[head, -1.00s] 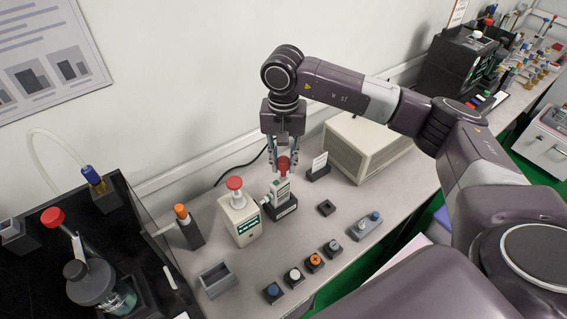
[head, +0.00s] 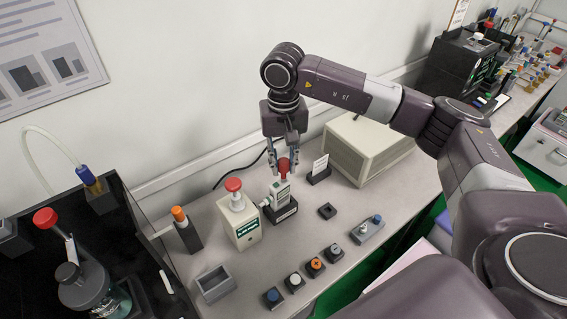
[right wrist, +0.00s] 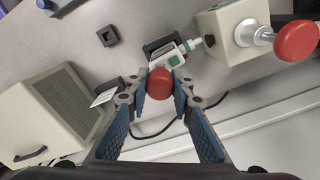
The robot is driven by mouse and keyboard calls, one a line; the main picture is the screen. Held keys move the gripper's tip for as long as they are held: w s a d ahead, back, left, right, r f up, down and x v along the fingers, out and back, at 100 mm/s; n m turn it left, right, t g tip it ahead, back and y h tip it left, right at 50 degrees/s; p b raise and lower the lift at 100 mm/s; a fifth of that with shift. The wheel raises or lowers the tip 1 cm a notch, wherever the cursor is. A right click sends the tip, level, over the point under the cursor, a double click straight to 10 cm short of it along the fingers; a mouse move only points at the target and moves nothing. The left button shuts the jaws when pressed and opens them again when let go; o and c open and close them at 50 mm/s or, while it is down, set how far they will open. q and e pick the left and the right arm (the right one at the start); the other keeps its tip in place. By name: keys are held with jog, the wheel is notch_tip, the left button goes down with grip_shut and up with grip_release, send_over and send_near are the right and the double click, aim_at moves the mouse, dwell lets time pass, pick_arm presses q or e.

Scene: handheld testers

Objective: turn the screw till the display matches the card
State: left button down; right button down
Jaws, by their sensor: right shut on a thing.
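A small white-and-green handheld tester (head: 280,191) stands in a black base (head: 286,214) near the middle of the bench. A red screw knob (head: 283,165) tops it and also shows in the right wrist view (right wrist: 158,86). My right gripper (head: 283,160) comes from above, its blue-padded fingers (right wrist: 160,92) shut on the red knob from both sides. The tester's body (right wrist: 175,53) shows past the knob. Its display is too small to read. A white card (head: 320,165) stands upright in a dark holder to the right; its writing is unreadable. My left gripper is out of view.
A cream box with a red mushroom knob (head: 234,185) stands close left of the tester. A beige case (head: 362,150) is behind right. Several small buttons, a grey open bin (head: 215,284) and an orange-capped holder (head: 180,214) lie around. Bare bench shows in front of the tester.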

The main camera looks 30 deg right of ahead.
jog(key=shift+n+b, duration=1.3)
jog(key=shift+n, duration=0.6)
jog(key=c, duration=1.6)
grip_release()
jog(key=shift+r+p, duration=1.95)
jog(key=shift+r, duration=1.6)
